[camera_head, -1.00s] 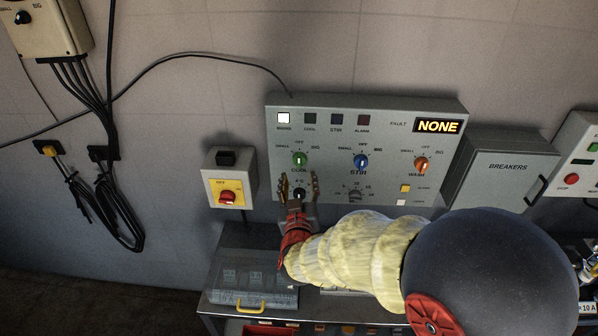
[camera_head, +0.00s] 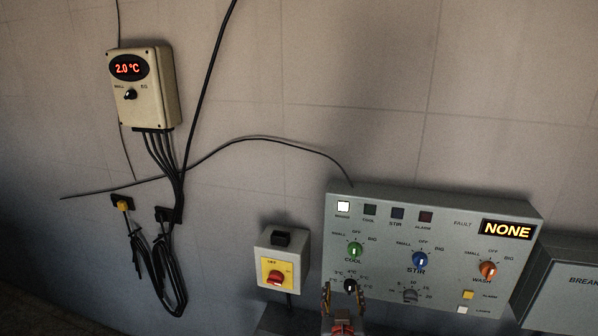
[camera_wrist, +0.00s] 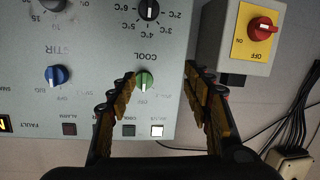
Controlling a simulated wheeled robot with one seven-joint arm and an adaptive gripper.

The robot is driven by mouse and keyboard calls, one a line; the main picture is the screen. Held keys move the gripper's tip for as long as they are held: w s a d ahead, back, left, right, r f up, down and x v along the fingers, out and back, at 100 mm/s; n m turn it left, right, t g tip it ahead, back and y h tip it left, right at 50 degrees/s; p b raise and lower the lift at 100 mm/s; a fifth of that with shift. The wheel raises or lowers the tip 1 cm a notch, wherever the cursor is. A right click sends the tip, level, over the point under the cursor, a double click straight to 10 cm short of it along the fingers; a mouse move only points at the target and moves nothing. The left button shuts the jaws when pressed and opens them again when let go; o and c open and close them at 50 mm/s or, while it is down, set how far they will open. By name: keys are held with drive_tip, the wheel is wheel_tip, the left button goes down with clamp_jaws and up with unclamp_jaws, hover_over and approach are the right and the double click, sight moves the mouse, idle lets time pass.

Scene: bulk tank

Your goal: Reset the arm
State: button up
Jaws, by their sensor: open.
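My gripper (camera_head: 343,297) is at the bottom of the head view, in front of the lower left part of the grey control panel (camera_head: 455,215). In the wrist view my gripper (camera_wrist: 159,78) has its two fingers wide apart with nothing between them. The green COOL knob (camera_wrist: 145,81) shows near the left finger's tip. The black temperature knob (camera_head: 350,285) is just above the gripper in the head view and also shows in the wrist view (camera_wrist: 148,10). I cannot tell whether a finger touches the panel. Most of my arm is out of view.
A red-and-yellow switch box (camera_head: 276,272) stands left of the panel. A beige box (camera_head: 146,88) reading 2.0 °C hangs at upper left, with black cables (camera_head: 165,265) below. The panel also has blue STIR (camera_head: 419,259) and orange WASH (camera_head: 488,269) knobs. FAULT reads NONE. A breaker box (camera_head: 560,285) is at right.

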drive_tip(key=s+a+f+n+g+y, duration=0.1)
drive_tip(key=s+a+f+g+y, duration=0.35)
drive_tip(key=a+f, duration=0.3)
drive_tip(key=s+g, duration=0.4)
drive_tip(key=s, duration=0.5)
drive_tip(key=s+d+r+g, duration=0.2)
drive_tip(key=s+d+r, duration=0.2)
drive_tip(key=s, duration=0.3)
drive_tip(key=s+d+r+g, duration=0.1)
drive_tip(key=s+d+r, duration=0.3)
drive_tip(key=s, duration=0.3)
drive_tip(key=s+d+r+t+h, duration=0.1)
drive_tip(key=d+r+t+h, duration=0.1)
drive_tip(key=d+r, duration=0.2)
wheel_tip(320, 180, up, 3)
drive_tip(key=shift+s+d+r+m, duration=0.1)
drive_tip(key=shift+s+d+m, duration=0.2)
drive_tip(key=shift+d, duration=0.05)
drive_tip(key=shift+c, duration=1.2)
